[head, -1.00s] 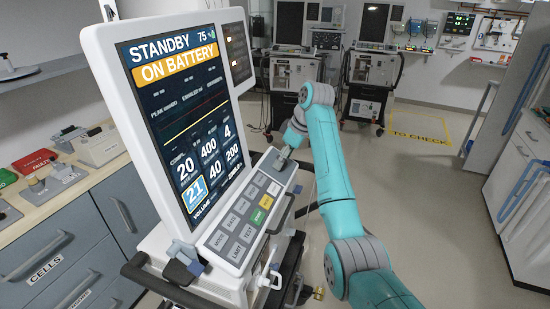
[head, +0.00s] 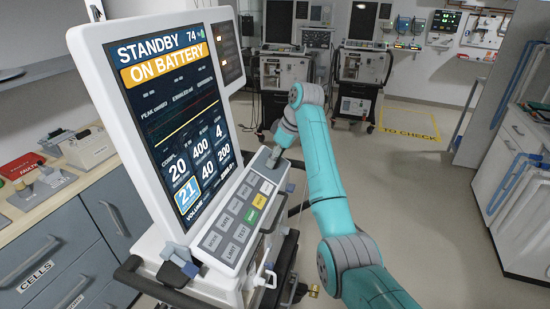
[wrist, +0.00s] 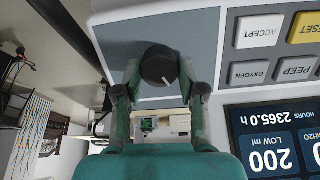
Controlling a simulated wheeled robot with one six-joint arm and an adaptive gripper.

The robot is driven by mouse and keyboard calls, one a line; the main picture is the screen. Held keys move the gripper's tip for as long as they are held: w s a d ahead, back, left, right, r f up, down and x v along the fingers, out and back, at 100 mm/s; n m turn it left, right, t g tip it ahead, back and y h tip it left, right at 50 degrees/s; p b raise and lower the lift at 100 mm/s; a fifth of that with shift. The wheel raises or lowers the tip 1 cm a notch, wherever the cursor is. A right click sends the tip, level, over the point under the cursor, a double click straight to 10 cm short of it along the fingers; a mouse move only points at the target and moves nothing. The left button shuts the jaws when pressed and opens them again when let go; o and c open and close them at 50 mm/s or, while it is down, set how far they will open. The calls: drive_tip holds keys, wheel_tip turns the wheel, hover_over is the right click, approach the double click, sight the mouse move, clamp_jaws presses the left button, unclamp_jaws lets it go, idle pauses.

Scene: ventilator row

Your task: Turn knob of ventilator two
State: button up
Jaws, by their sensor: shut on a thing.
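The ventilator (head: 85,60) nearest me fills the left of the head view. Its screen (head: 170,110) reads STANDBY, ON BATTERY, with a box at 21 highlighted. Its sloped key panel (head: 240,215) has grey, green and yellow keys. In the wrist view the dark round knob (wrist: 159,66) with a white pointer line sits on the grey panel (wrist: 200,40). My gripper (wrist: 160,76) has a finger on each side of the knob and is shut on it. In the head view my gripper (head: 274,157) is at the panel's far end, and the knob is hidden there.
Two more ventilators (head: 285,75) (head: 362,75) stand at the back wall. Drawers and a counter (head: 60,200) are at the left. A white cabinet (head: 510,190) is at the right. The floor between is clear, with a yellow TO CHECK marking (head: 410,132).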

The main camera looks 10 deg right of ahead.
drive_tip(key=m, duration=0.5)
drive_tip(key=shift+w+d, duration=0.1)
drive_tip(key=m, duration=0.6)
drive_tip(key=shift+d+f+g+y, duration=0.1)
drive_tip(key=shift+g+y, duration=0.3)
idle(0.3)
drive_tip(key=o, duration=1.1)
drive_tip(key=shift+o, duration=0.2)
